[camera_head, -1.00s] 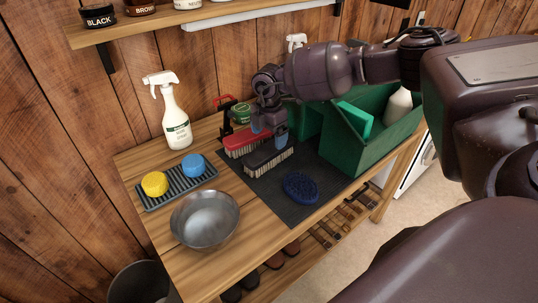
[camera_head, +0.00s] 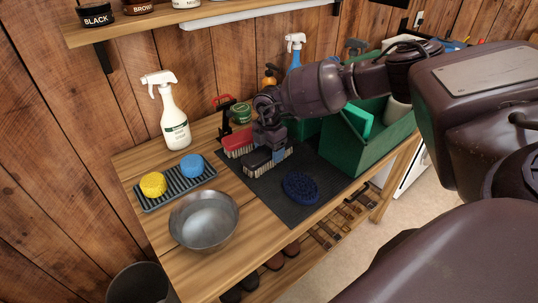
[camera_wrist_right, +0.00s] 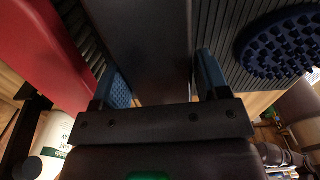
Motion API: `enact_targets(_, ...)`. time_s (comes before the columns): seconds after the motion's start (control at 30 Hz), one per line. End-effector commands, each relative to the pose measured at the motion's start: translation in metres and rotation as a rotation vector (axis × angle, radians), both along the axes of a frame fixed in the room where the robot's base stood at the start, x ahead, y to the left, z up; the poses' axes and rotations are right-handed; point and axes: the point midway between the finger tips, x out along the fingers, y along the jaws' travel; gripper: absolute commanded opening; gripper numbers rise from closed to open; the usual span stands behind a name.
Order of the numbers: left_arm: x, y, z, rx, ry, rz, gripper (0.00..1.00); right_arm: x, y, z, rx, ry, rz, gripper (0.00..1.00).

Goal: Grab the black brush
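The black brush (camera_head: 256,161) lies bristles down on the dark mat, in front of a red brush (camera_head: 238,141). My right gripper (camera_head: 268,152) is low over it and hides part of its top in the head view. In the right wrist view the black brush (camera_wrist_right: 145,45) runs between the two blue fingertips of the gripper (camera_wrist_right: 162,88). The fingers are spread, one on each side of it, and I see no clear grip. The red brush (camera_wrist_right: 45,50) is close beside the left finger. My left gripper is not in view.
A dark blue oval brush (camera_head: 300,187) lies on the mat (camera_head: 285,208). A green tote (camera_head: 362,150) stands to the right. A metal bowl (camera_head: 204,220), a tray with two sponges (camera_head: 178,186) and a white spray bottle (camera_head: 174,122) are on the left.

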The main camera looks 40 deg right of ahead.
Motion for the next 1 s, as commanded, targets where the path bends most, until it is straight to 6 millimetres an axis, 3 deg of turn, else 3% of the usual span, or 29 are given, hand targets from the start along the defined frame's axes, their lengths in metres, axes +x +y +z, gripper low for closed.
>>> enact_targets(0.03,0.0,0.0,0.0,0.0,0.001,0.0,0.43,0.0,0.0,0.0,0.0,0.0,0.0,0.61)
enact_targets(0.23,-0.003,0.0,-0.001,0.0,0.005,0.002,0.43,0.0,0.0,0.0,0.0,-0.001,0.0,0.32)
enact_targets(0.57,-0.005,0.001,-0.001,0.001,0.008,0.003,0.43,0.001,0.0,0.007,0.0,-0.002,0.0,0.32)
enact_targets(0.77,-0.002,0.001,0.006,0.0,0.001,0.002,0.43,0.001,0.0,0.04,0.001,-0.006,0.0,0.32)
enact_targets(1.0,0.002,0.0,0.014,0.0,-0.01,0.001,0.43,0.001,0.0,0.102,0.0,-0.007,0.001,0.32)
